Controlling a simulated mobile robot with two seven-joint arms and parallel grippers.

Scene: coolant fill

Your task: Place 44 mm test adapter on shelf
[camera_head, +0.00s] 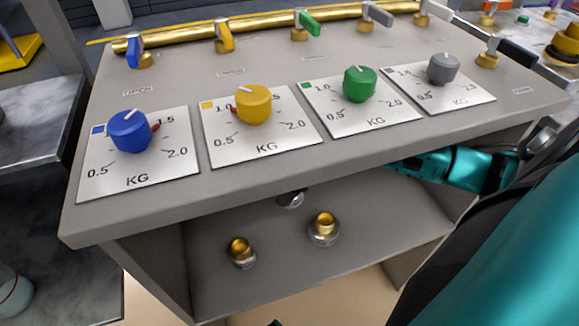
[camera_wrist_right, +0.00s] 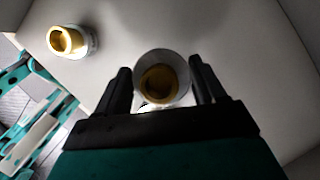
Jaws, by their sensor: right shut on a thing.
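My right gripper (camera_wrist_right: 160,78) is shut on a round metal adapter (camera_wrist_right: 162,90) with a gold centre, seen end-on between the black fingers. In the head view my right arm reaches in from the right under the control panel, and its fingertips are hidden by the panel edge. A grey metal piece (camera_head: 290,198) shows just below that edge; I cannot tell if it is the held adapter. Two gold-topped adapters (camera_head: 240,252) (camera_head: 324,228) stand upright on the shelf (camera_head: 375,230). One similar adapter (camera_wrist_right: 68,40) shows in the right wrist view. No size marking is legible.
The grey control panel (camera_head: 335,150) overhangs the shelf and carries blue, yellow, green and grey knobs above. Bare shelf shows around the two standing adapters.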

